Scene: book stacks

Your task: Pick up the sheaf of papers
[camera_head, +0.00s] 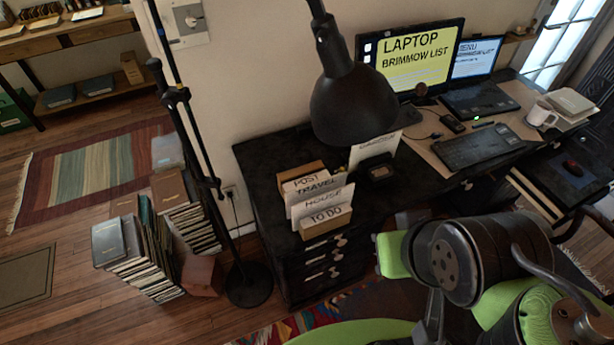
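A pale stack that looks like a sheaf of papers (570,104) lies at the right end of the black desk (262,165), just right of a white mug (541,116). Other papers stand upright in a wooden desk sorter (327,224), with sheets marked POST, TRAVEL, HOUSE and TO DO. Another white sheet (374,150) stands behind the sorter. I cannot tell which of these is the sheaf meant.
A black lamp (352,103) hangs over the desk. A keyboard (478,148), phone (452,123) and laptop (478,100) crowd its top. Book stacks (140,255) stand on the floor left of the desk.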

